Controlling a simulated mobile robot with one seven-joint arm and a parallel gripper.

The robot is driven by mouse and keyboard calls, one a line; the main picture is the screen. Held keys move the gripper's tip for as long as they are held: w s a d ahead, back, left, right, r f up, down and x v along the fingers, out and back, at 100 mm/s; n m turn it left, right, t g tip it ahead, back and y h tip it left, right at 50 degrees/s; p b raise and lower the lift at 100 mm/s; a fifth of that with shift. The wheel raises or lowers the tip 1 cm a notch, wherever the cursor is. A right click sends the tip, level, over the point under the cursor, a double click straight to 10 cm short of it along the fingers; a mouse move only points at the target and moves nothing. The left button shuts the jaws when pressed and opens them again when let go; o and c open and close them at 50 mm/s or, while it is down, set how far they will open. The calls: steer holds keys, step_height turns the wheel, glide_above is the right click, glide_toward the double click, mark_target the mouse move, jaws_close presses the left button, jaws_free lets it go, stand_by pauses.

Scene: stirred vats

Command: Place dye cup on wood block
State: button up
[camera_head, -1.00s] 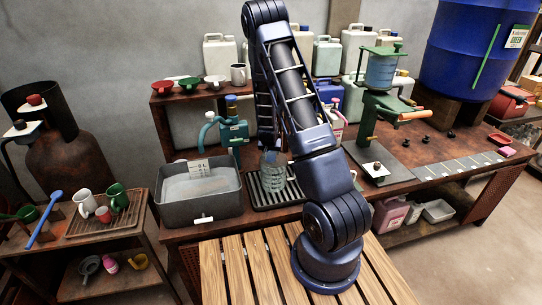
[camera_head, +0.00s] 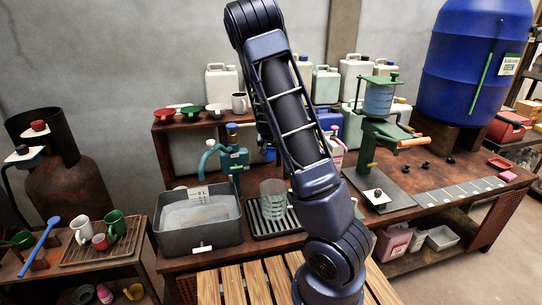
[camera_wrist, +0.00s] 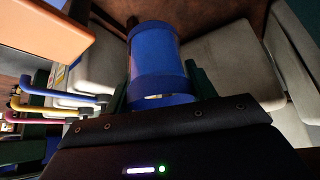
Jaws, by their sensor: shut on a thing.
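My gripper (camera_wrist: 158,98) is shut on a blue cylindrical cup (camera_wrist: 160,60) in the wrist view, which I take to be the dye cup. A dark green finger shows on each side of it. In the head view my arm hides the gripper, with only a small blue patch left of the arm. A flat orange-tan block-like thing (camera_wrist: 52,32) shows at the upper left of the wrist view. I cannot tell whether it is the wood block. No wood block is clear in the head view.
A grey basin (camera_head: 198,222) and a clear ribbed beaker (camera_head: 273,201) are at the front. A green press with an orange handle (camera_head: 412,143) stands right.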

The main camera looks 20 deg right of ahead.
mark_target(272, 159)
steer(key=shift+r, duration=0.25)
steer(key=shift+w+d+f, duration=0.1)
steer(key=shift+d+f, duration=0.05)
steer(key=shift+f, duration=0.4)
steer(key=shift+w+d+f, duration=0.1)
steer(key=shift+f, duration=0.45)
steer(key=shift+w+f+n+y, duration=0.15)
steer(key=shift+f+n+y, duration=0.25)
steer(key=shift+f, duration=0.75)
steer(key=shift+w+f+n+y, duration=0.2)
steer(key=shift+f+n, duration=0.4)
steer(key=shift+f, duration=0.55)
steer(key=shift+n+y, duration=0.5)
steer(key=shift+n, duration=0.4)
steer(key=f, duration=0.1)
steer(key=a+f, duration=0.1)
steer(key=w+f, duration=0.1)
steer(key=f, duration=0.1)
steer(key=shift+a, duration=0.25)
steer(key=shift+d+r, duration=0.1)
steer(key=shift+r, duration=0.05)
